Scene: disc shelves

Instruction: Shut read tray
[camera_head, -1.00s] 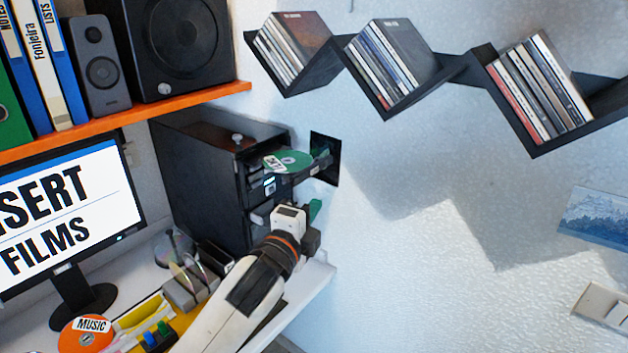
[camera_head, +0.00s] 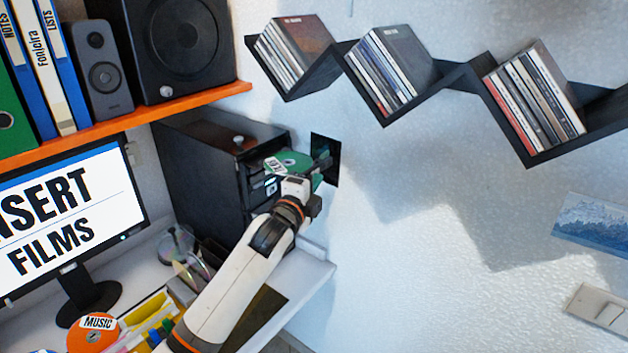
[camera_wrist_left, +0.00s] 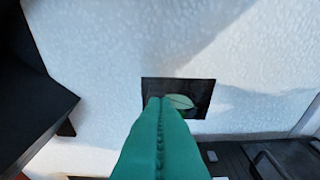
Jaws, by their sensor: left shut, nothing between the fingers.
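The tray (camera_head: 312,164) sticks out of the upper front of the black disc tower (camera_head: 205,165), with a green labelled disc (camera_head: 288,160) on it. My left gripper (camera_head: 317,180) is shut and empty, just below and in front of the tray's outer end; its wrist covers part of the tower front. I cannot tell whether it touches the tray. In the left wrist view its green fingers (camera_wrist_left: 160,103) are pressed together and point towards a black square on the wall (camera_wrist_left: 190,97), where a pale green oval shows. My right gripper is not in view.
A zigzag wall shelf (camera_head: 465,75) holds several disc cases at the upper right. An orange shelf (camera_head: 190,104) with speakers and binders is above the monitor (camera_head: 75,215). An orange music disc (camera_head: 92,334) and yellow holder sit on the desk.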

